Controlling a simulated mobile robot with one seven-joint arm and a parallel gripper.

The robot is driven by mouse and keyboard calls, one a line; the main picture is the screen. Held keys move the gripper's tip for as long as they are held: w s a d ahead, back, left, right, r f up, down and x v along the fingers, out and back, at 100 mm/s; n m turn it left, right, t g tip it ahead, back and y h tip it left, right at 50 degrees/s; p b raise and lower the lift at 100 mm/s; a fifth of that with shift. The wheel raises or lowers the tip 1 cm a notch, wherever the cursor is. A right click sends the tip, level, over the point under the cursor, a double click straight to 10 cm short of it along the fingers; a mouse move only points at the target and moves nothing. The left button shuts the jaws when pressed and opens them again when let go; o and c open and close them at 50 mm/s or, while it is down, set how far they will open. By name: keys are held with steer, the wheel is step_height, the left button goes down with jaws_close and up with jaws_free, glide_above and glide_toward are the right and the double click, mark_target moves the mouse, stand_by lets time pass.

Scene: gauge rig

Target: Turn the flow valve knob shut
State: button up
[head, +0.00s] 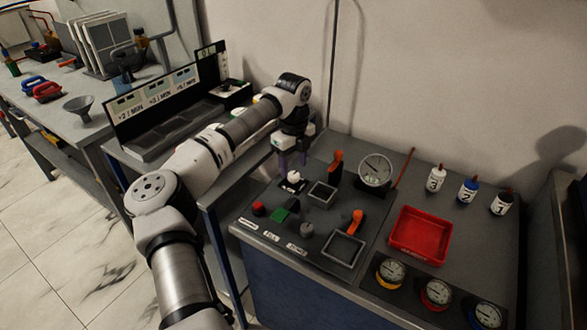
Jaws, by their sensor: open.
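A control panel (262,228) lies on the bench, and its labels are too small to read. A white knob (294,178) stands near its back left edge, and a round grey knob (307,229) is near its front. I cannot tell which one is the flow valve knob. My gripper (293,161) points down, just above and behind the white knob in the picture. Its dark fingers are apart, and I see nothing held between them. Whether they touch the white knob is unclear.
Orange levers (357,221) (336,161), square-rimmed trays, a red button (258,208) and a green switch (279,214) crowd the panel. A gauge (375,170) stands behind. A red tray (420,232), numbered bottles (468,190) and several dials (436,293) are right.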

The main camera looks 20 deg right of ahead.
mark_target(293, 174)
steer(key=shift+f, duration=1.55)
steer(key=c, duration=1)
